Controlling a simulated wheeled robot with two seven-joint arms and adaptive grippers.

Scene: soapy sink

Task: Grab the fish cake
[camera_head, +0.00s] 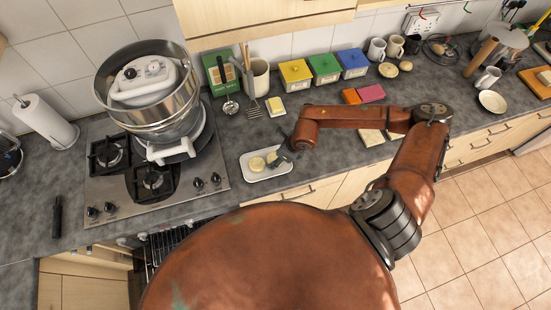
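A white tray (249,177) lies on the grey counter, right of the hob. A round, pale yellow piece (257,164), which looks like a fish cake, lies in it. A second pale piece (271,157) shows beside it, partly hidden by my gripper. My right arm reaches in from the right, and its dark gripper (279,160) is at the right part of the tray, close to the pale pieces. The fingers are small and dark, so I cannot tell whether they are open or hold anything. My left gripper is out of view.
A large steel pot (150,95) with a white appliance in it stands on the hob (205,190). Yellow (296,75), green (325,69) and blue (353,64) boxes stand along the wall. A spatula (252,106) and a yellow sponge-like block (276,107) lie behind the tray.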

